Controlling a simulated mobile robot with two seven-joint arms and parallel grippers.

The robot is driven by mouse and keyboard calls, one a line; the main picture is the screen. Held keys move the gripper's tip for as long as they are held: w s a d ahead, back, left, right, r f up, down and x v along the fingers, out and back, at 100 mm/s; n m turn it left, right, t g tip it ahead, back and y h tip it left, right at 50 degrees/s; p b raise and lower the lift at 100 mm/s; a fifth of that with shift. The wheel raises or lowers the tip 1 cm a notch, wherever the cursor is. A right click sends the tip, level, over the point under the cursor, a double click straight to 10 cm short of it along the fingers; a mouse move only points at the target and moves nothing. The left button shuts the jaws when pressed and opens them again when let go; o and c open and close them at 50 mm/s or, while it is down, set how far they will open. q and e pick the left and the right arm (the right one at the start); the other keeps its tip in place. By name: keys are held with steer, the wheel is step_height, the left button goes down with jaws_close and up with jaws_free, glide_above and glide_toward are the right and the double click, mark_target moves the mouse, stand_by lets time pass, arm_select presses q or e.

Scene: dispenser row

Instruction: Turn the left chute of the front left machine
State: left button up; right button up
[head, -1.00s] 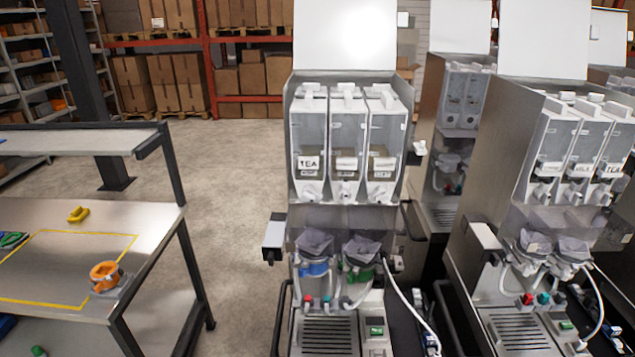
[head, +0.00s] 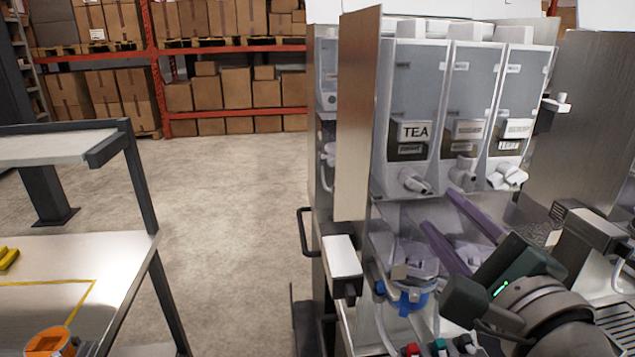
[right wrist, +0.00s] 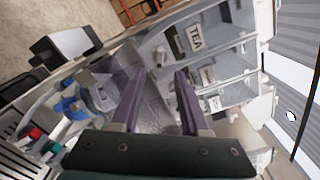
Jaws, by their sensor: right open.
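The front left machine (head: 357,120) has three clear canisters side by side. The left canister (head: 412,85) bears a TEA label, and under it the white left chute (head: 414,181) points down and to the right. The right wrist view shows this chute (right wrist: 160,57) just beyond my fingertips. My right gripper (head: 438,211) is open, with two purple fingers pointing up and left toward the chute from below right. In the right wrist view the gripper (right wrist: 158,75) has nothing between its fingers. It appears apart from the chute. My left gripper is not in view.
The middle chute (head: 463,172) and right chute (head: 508,177) are close beside the left one. A mixing bowl with a blue collar (head: 405,296) sits below. A white box (head: 342,257) juts from the machine's left side. A workbench (head: 125,255) stands left, with open floor between.

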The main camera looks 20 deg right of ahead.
mark_target(419, 189)
steer(key=p+x, duration=0.1)
steer(key=x, duration=0.5)
steer(key=shift+w, duration=0.2)
jaws_close()
stand_by(0.4)
